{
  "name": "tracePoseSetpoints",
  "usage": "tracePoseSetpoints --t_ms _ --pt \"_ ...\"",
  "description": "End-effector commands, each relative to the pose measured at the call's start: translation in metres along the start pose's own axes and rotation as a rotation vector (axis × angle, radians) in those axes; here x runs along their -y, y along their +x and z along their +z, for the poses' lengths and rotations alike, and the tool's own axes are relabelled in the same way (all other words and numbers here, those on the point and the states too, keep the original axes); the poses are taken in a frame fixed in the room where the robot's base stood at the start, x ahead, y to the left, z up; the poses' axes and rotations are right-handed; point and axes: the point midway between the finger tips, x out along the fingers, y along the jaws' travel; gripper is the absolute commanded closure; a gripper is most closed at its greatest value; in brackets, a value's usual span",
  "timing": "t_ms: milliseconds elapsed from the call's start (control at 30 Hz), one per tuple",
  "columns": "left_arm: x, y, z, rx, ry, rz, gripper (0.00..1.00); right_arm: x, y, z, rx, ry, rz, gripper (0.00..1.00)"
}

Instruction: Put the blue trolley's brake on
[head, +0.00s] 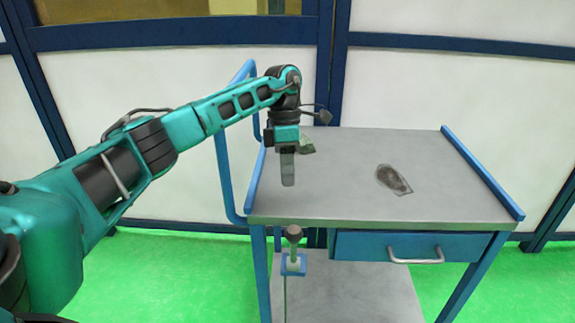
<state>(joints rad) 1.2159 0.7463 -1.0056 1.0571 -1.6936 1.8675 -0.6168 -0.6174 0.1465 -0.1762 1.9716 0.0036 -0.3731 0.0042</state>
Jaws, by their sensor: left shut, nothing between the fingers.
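The blue trolley (350,212) stands ahead of me, with a grey top, blue side rails and a blue push handle at its left. At its front left, a dark round knob (294,233) stands upright on a short pale stem in a small blue bracket (293,268). A thin rod runs down from the bracket; this looks like the brake. My left gripper (288,170) points down with its fingers shut and empty. It appears over the left part of the top, above the knob in the picture and apart from it. My right gripper is not in view.
A small grey-green item (306,145) shows behind my gripper. A blue drawer (390,246) with a pale handle is under the top, and a grey lower shelf (345,290) below. Green floor is clear at both sides.

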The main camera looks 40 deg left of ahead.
Motion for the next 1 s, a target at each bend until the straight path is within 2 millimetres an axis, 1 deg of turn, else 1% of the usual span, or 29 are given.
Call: tracePoseSetpoints --t_ms 33,233,400,600,733,1000 --pt "0.000 0.013 -0.001 -0.003 0.000 -0.003 1.00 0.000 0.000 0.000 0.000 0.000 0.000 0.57" --pt "0.001 0.057 -0.001 -0.002 0.000 -0.003 1.00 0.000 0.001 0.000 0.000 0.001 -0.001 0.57" --pt "0.019 0.063 0.001 0.000 0.003 0.000 1.00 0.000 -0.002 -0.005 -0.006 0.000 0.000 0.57" --pt "0.032 0.070 0.001 0.000 0.001 0.000 1.00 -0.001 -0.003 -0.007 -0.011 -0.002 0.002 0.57" --pt "0.035 0.072 0.002 0.001 0.000 0.000 1.00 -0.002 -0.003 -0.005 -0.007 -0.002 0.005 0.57" --pt "0.035 0.073 0.002 0.001 -0.001 0.000 1.00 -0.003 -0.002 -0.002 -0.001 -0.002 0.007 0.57"
